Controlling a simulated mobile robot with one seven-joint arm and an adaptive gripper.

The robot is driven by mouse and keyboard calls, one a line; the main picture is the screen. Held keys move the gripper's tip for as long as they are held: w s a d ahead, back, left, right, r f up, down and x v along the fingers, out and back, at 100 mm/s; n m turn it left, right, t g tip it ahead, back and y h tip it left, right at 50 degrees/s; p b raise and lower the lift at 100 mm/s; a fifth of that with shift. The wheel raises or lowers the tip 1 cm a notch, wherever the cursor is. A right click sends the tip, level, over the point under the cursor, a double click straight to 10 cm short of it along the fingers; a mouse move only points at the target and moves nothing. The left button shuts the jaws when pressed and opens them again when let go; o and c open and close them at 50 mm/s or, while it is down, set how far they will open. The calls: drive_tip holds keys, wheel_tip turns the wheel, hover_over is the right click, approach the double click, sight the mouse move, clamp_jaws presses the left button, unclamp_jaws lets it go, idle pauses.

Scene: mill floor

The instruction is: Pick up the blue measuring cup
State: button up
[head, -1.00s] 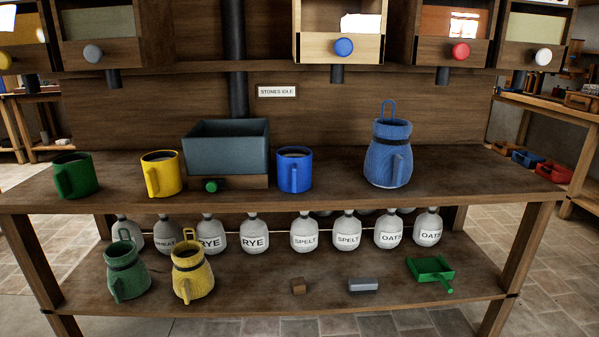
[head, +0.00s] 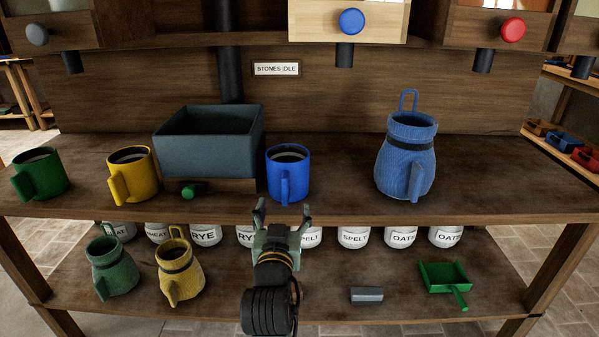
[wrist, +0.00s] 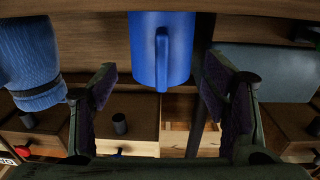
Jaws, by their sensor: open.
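The blue measuring cup (head: 289,174) is a straight-sided mug standing upright on the upper shelf, right of the grey bin. Its handle faces me. My gripper (head: 283,213) is in front of and slightly below the cup, with its fingers open and pointing toward it. In the wrist view, the cup (wrist: 176,52) and its handle lie ahead, between the directions of the two open fingers (wrist: 168,88). Nothing is between the fingers, and they appear apart from the cup.
A grey bin (head: 212,143) stands left of the cup, close by. A blue ribbed jug (head: 402,160) stands to the right, with clear shelf between. Yellow (head: 130,175) and green (head: 40,175) cups are further left. The upper shelf (head: 340,190) has its front edge near my gripper.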

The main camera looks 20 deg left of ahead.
sight(286, 190)
drive_tip(key=x, duration=0.2)
drive_tip(key=shift+w+a+r, duration=0.15)
drive_tip(key=shift+w+a, duration=0.05)
drive_tip(key=shift+w, duration=0.1)
drive_tip(key=x, duration=0.2)
drive_tip(key=p+x, duration=0.1)
drive_tip(key=x, duration=0.1)
drive_tip(key=p+x, duration=0.1)
drive_tip(key=x, duration=0.1)
drive_tip(key=shift+w+f, duration=0.15)
drive_tip(key=shift+f, duration=0.2)
drive_tip(key=shift+c, duration=0.2)
clamp_jaws()
idle(0.5)
